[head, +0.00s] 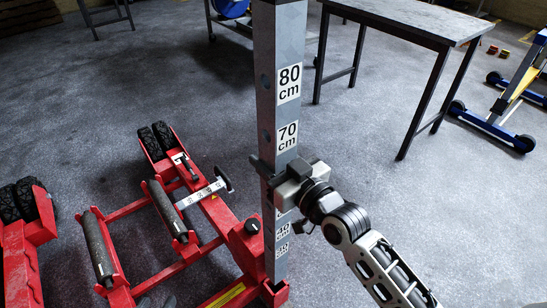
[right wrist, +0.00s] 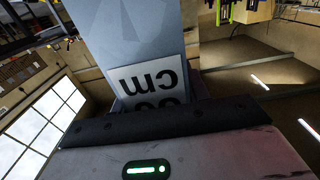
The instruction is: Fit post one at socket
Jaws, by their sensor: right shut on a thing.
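Post one is a tall grey square post (head: 276,120) with white height labels, such as 80 cm and 70 cm. It stands about upright in the head view, its top out of frame. My right gripper (head: 282,183) is shut on the post below the 70 cm label. In the right wrist view the post (right wrist: 135,30) rises beyond the gripper, with an upside-down cm label. The post's lower end meets a red bracket (head: 273,294) on the red trolley jack (head: 225,222), likely the socket. I cannot tell whether the post is inside it. My left gripper is not in view.
The jack has black rollers (head: 97,245) and black wheels (head: 163,138), with a black knob (head: 252,226) close left of the post. A grey table (head: 410,18) stands behind right. A blue and yellow wheeled frame (head: 500,125) is at far right.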

